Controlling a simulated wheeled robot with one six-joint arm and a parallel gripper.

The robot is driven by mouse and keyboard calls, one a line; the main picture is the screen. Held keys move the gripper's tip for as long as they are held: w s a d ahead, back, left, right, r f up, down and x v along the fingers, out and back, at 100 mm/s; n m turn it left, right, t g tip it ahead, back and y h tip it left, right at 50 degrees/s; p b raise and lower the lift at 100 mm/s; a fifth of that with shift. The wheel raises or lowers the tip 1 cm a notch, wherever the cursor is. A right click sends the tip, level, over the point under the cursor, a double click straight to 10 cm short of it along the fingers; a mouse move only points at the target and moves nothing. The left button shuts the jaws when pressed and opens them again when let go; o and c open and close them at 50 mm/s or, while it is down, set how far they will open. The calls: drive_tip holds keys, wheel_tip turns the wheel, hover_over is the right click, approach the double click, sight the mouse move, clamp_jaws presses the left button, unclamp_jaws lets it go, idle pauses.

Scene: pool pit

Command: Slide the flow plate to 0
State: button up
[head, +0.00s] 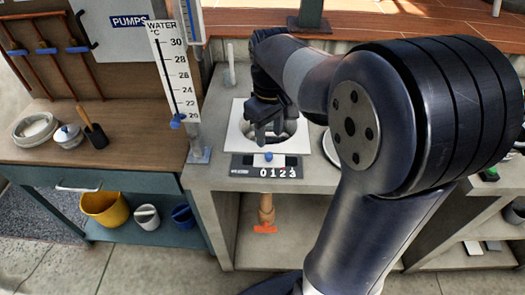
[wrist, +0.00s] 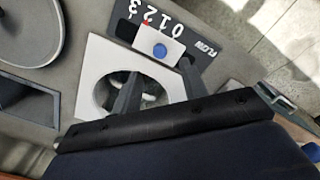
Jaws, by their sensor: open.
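The flow plate is a small white slide with a blue knob (wrist: 160,50); the knob also shows in the head view (head: 269,156). It sits at a dark FLOW scale (wrist: 122,22) marked 0 to 3. A small red mark on the slide lies nearest the 2 in the wrist view. In the head view the scale (head: 240,167) runs 0 to 3 from left to right. My gripper (wrist: 159,70) is open and empty, its fingers apart and just short of the knob. In the head view my gripper (head: 264,137) hangs over the round opening behind the knob.
A white square frame (head: 238,138) surrounds the opening in the grey counter. A water thermometer (head: 173,72) stands at left, near a wooden bench (head: 110,158) with a pump board. My arm covers much of the right side.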

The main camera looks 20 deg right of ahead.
sight(269, 155)
wheel_tip(269, 155, down, 7)
drive_tip(key=shift+r, duration=0.1)
idle(0.3)
clamp_jaws()
idle(0.5)
